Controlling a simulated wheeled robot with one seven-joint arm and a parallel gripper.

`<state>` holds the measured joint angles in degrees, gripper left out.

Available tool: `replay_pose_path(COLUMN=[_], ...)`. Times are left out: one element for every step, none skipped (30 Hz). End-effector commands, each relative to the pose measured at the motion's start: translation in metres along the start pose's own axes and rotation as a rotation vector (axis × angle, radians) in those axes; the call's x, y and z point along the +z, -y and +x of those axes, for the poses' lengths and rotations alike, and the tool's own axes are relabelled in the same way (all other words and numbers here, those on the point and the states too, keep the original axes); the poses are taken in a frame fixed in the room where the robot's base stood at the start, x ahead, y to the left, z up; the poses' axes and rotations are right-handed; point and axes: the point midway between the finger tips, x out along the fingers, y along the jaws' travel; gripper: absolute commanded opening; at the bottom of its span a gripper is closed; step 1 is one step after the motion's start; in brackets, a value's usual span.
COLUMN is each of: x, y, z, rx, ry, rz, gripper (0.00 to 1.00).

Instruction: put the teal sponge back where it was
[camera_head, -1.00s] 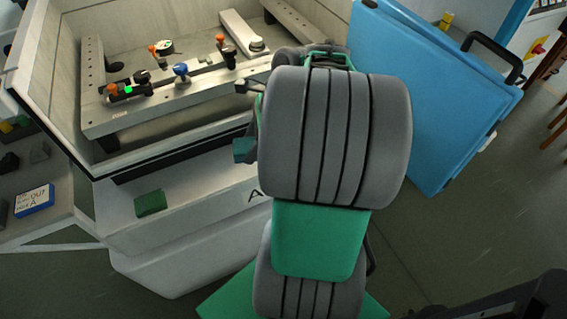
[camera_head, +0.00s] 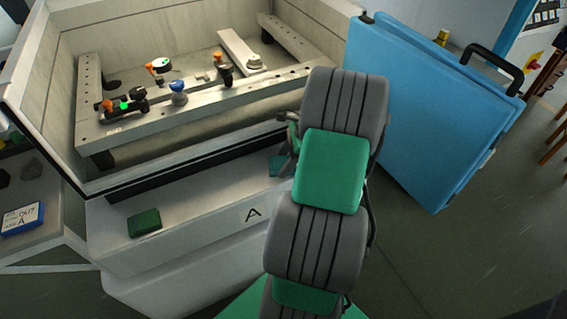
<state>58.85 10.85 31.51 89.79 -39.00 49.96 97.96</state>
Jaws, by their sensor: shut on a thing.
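The teal sponge (camera_head: 276,166) shows as a small piece at the left edge of my arm, over the front ledge of the machine. My gripper (camera_head: 284,157) is mostly hidden behind my arm and is shut on the teal sponge. The rest of the sponge is hidden too. I cannot tell whether the sponge touches the ledge (camera_head: 205,212) or hangs above it. A dark green block (camera_head: 144,223) lies on the same ledge, further left and apart from my gripper.
The machine's open tank (camera_head: 190,150) holds a metal rail with several small clamps and knobs. A letter A (camera_head: 252,215) marks the ledge front. A blue panel (camera_head: 430,110) with a black handle stands at the right. A blue-and-white box (camera_head: 22,219) lies at the far left.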

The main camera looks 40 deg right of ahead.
Motion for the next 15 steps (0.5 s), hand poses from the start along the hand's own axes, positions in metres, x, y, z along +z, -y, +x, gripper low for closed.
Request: replay_pose_path(x=[-0.0005,-0.0003,-0.0001,0.0,0.0,0.0,-0.0002,-0.0005,-0.0009,-0.0013,-0.0015,-0.0015,-0.0015,-0.0015,-0.0014], y=[0.0007,0.0008,0.0007,0.0007,0.0006,0.0005,0.0004,0.0003,0.0002,0.0002,0.0002,0.0003,0.0003,0.0003,0.0003], z=[0.0004,0.0,-0.0003,-0.0003,-0.0003,-0.0002,0.0002,0.001,0.0021,0.0028,0.0033,0.0031,0.0031,0.0031,0.0031], rx=[-0.002,-0.002,-0.002,-0.002,-0.002,-0.002,-0.002,-0.001,-0.001,-0.001,-0.001,-0.001,-0.001,-0.001,-0.001], ry=[-0.001,-0.001,-0.001,-0.001,-0.001,-0.001,-0.001,-0.001,-0.001,-0.001,-0.001,-0.001,-0.001,-0.001,-0.001], rz=[-0.001,-0.001,-0.001,-0.001,-0.001,-0.001,-0.001,-0.001,0.0,0.0,-0.001,-0.001,-0.001,-0.001,-0.001], gripper=[0.0,0.0,0.0,0.0,0.0,0.0,0.0,0.0,0.0,0.0,0.52,0.56,0.58,0.61,0.64])
